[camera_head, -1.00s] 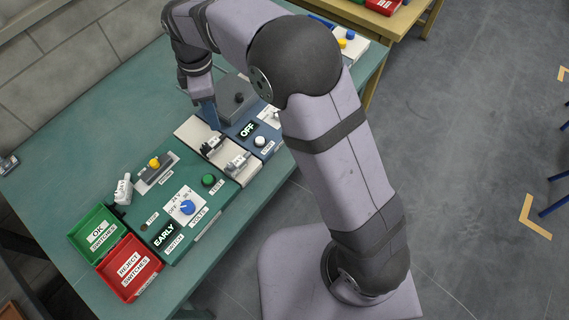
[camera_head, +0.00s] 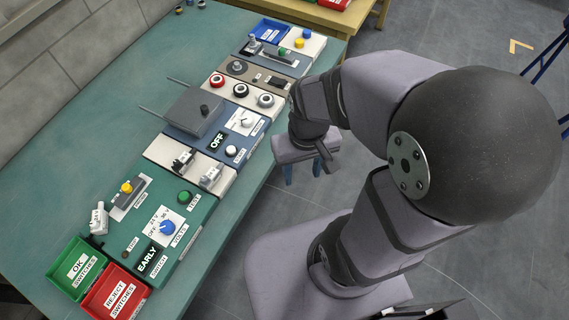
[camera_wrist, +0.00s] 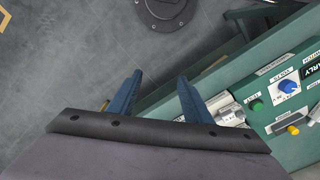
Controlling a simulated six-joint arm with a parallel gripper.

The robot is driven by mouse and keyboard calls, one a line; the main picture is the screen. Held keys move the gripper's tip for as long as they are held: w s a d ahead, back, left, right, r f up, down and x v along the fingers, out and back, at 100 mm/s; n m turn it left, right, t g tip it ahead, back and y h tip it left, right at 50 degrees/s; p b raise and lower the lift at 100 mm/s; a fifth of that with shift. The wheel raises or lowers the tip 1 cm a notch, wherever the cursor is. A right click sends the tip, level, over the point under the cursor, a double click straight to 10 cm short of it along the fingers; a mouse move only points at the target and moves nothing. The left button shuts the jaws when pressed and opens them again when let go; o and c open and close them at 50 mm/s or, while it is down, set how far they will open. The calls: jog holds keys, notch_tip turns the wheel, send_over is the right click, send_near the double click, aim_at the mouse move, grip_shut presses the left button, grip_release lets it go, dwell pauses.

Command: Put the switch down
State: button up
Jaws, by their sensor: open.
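Two grey-white switches, one with a dark part (camera_head: 182,160) and one paler (camera_head: 211,175), sit on a light strip between the blue and green panels. Another pale switch (camera_head: 99,218) rests beside the left side of the green panel (camera_head: 200,207), near the OK tray. My gripper (camera_head: 302,174) is open and empty, off the table's right edge above the floor. In the wrist view its two blue fingers (camera_wrist: 160,88) stand apart with only floor and table edge between them. The paler switch shows partly in the wrist view (camera_wrist: 230,113), right of the fingers.
A green OK switches tray (camera_head: 62,284) and a red reject switches tray (camera_head: 138,304) stand at the table's near left end. The blue panel (camera_head: 262,122) reads OFF; the green panel reads EARLY. More panels and a blue tray (camera_head: 253,31) lie farther back. The left tabletop is clear.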

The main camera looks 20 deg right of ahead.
jog(key=shift+w, duration=0.1)
jog(key=w+a+r, duration=0.2)
jog(key=w+a, duration=0.9)
jog(key=t+b, duration=0.3)
jog(key=t, duration=0.2)
send_over(92, 221)
jog(key=s, duration=0.3)
notch_tip(92, 221, down, 4)
jog(key=shift+m, duration=0.4)
jog(key=shift+p+x, duration=1.9)
jog(key=shift+x, duration=1.9)
grip_shut()
